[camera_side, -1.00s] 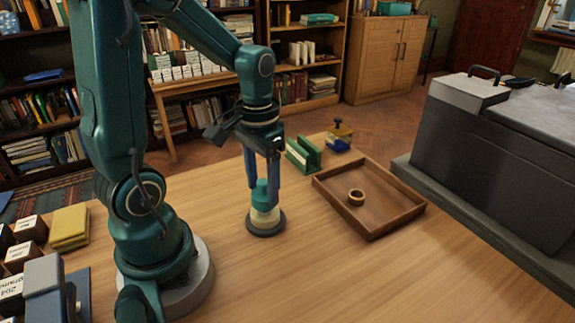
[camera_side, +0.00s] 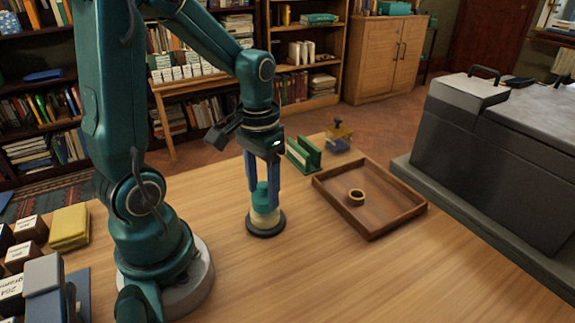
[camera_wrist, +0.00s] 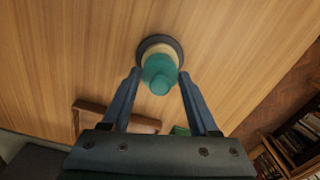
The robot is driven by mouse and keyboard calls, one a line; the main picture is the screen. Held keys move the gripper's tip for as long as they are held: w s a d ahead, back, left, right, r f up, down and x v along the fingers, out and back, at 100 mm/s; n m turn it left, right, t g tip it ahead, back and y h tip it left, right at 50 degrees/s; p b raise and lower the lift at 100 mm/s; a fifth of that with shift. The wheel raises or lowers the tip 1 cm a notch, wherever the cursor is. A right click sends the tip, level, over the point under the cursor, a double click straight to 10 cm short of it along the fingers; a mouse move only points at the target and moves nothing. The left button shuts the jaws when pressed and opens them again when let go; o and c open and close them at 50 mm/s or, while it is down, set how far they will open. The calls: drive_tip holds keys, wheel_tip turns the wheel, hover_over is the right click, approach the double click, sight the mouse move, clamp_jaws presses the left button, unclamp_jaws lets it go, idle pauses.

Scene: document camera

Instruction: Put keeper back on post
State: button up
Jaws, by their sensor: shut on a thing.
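The teal keeper (camera_side: 262,196) is upright on top of a cream-coloured roll (camera_side: 266,215), above a round dark base (camera_side: 267,230) on the table. My gripper (camera_side: 265,202) points down and is shut on the keeper, with a blue finger on either side. In the wrist view the keeper (camera_wrist: 160,72) lies between my fingertips, over the cream roll (camera_wrist: 157,50) and dark base (camera_wrist: 174,42). The post is hidden by the keeper and roll, so I cannot tell how far down the keeper sits.
A wooden tray (camera_side: 385,226) holding a tan ring (camera_side: 356,197) lies to the right. A yellow stack (camera_side: 69,227) and labelled boxes (camera_side: 20,257) are at left. The front table is clear.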

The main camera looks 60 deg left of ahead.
drive_tip(key=shift+f, duration=0.8)
idle(0.7)
idle(0.8)
drive_tip(key=o, duration=1.1)
drive_tip(key=shift+r, duration=1.05)
drive_tip(key=o, duration=0.4)
